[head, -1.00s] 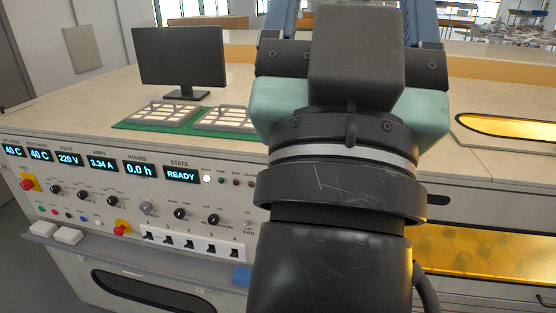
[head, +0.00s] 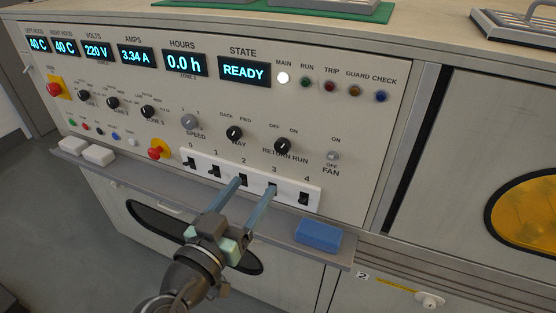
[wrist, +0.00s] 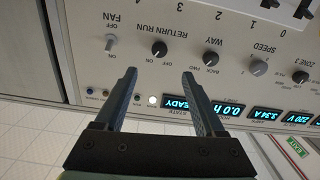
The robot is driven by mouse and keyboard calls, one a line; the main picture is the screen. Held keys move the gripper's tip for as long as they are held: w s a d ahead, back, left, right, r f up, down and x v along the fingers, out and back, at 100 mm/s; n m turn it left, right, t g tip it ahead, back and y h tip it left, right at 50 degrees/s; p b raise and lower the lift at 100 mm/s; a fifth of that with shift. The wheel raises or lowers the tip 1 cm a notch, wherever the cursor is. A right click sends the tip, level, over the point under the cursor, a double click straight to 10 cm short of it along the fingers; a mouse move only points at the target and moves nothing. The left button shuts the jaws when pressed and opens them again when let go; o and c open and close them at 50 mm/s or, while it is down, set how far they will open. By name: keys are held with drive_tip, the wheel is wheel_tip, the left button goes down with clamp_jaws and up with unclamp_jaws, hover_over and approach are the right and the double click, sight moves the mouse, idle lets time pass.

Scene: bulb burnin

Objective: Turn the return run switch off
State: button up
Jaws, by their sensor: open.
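The return run switch (head: 282,146) is a black rotary knob on the panel, with OFF marked at its upper left and ON at its upper right. I cannot tell clearly which mark its pointer faces. My gripper (head: 256,185) is open and empty, its two blue-grey fingers pointing at the panel, overlapping rockers 2 and 3 in the head view, below the knob. In the upside-down wrist view, the return run knob (wrist: 159,49) shows in the gap just beyond the fingertips of my gripper (wrist: 159,73), apart from them.
The way knob (head: 234,132) is left of the return run switch and the fan toggle (head: 333,155) right. A white rocker strip (head: 318,199) lies below. A grey ledge (head: 345,252) juts out, carrying a blue block (head: 318,235). A red stop button (head: 158,150) is farther left.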

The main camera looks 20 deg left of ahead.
sight(281, 147)
drive_tip(key=w, duration=1.2)
drive_tip(key=shift+w+d+r, duration=0.15)
drive_tip(key=shift+w+d, duration=0.1)
clamp_jaws()
